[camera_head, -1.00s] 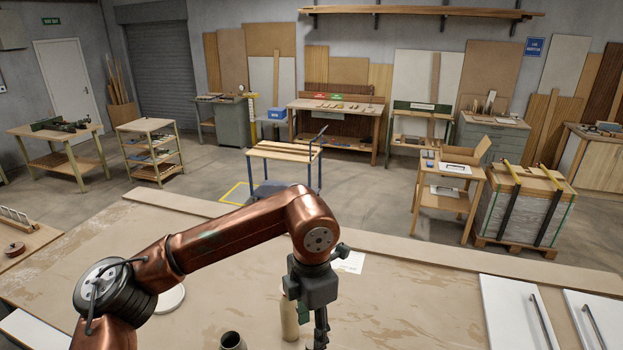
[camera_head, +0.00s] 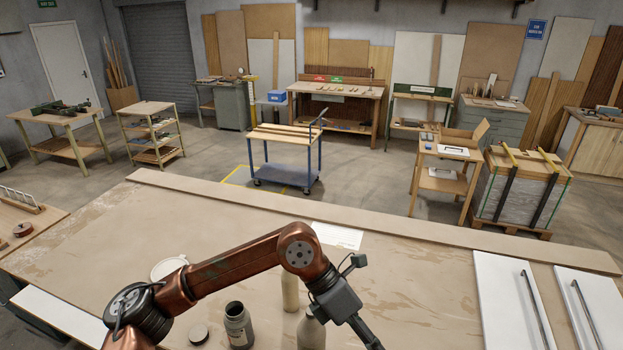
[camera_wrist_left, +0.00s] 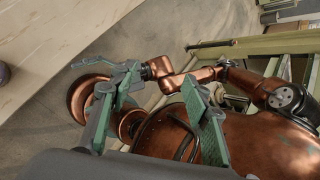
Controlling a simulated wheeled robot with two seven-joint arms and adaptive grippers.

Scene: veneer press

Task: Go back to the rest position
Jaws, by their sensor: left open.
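My left arm comes in from the left in the head view, above the veneer bench (camera_head: 420,265). Its wrist tilts down to the right and its fingers run out past the bottom edge. In the left wrist view my left gripper (camera_wrist_left: 160,88) shows two green fingers spread apart with nothing between them. Copper parts of my own body fill the view behind them. On the bench near the arm stand a cream bottle (camera_head: 290,292), a second bottle (camera_head: 311,334) partly hidden by the wrist, and an open grey jar (camera_head: 238,327).
A round lid (camera_head: 198,334), a white dish (camera_head: 168,268) and a paper sheet (camera_head: 338,236) lie on the bench. White panels with handles (camera_head: 505,300) lie at the right. A blue trolley (camera_head: 285,153) stands beyond the bench. The bench's middle right is bare.

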